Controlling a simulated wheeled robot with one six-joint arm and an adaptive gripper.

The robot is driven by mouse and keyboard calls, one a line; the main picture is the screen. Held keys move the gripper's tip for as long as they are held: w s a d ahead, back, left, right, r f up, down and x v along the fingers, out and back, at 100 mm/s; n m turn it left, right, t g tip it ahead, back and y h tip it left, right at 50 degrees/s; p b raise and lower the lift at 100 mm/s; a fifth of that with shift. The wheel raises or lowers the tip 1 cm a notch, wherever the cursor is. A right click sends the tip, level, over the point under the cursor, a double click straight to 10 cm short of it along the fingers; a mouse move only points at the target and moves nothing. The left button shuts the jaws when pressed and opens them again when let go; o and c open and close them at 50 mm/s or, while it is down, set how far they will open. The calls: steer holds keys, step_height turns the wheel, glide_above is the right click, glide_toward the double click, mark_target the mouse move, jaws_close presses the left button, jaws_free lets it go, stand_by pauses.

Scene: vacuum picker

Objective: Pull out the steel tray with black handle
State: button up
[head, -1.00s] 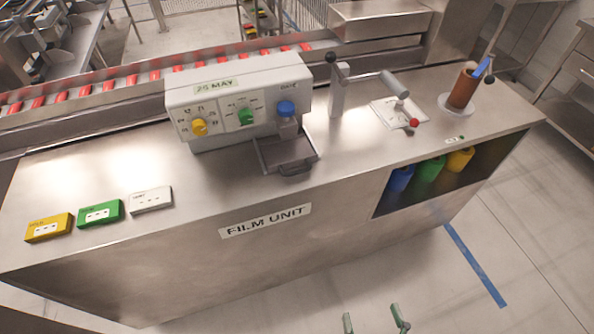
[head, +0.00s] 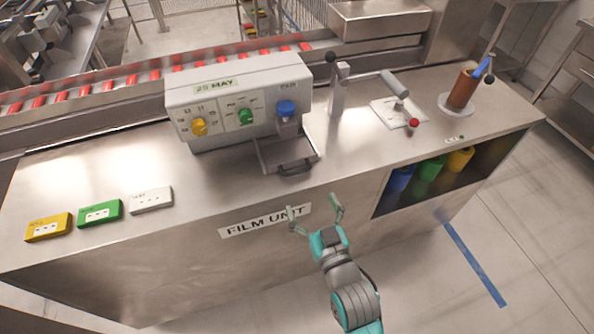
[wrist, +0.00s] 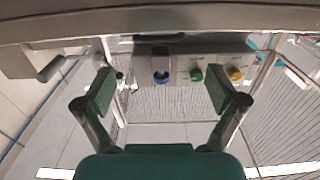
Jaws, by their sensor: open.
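The shallow steel tray (head: 284,150) sits on the counter, under the blue-capped spout at the right end of the white machine (head: 240,100). Its black handle (head: 296,167) faces the counter's front edge. My gripper (head: 314,205) is open and empty in front of the counter's front panel, below and slightly right of the handle, apart from it. In the wrist view, my gripper (wrist: 161,90) has its fingers spread wide with nothing between them. That view is upside down, with the machine's blue cap (wrist: 161,78) between the fingers; I cannot make out the tray there.
The steel counter (head: 100,170) has its front edge between my gripper and the tray. Yellow, green and white boxes (head: 100,214) lie at left. A black-knobbed lever post (head: 340,90) and a plate with a grey handle (head: 398,108) stand right. An open shelf holds coloured containers (head: 430,168).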

mark_target(298, 173)
steer(key=x, duration=1)
steer(key=shift+w, duration=0.15)
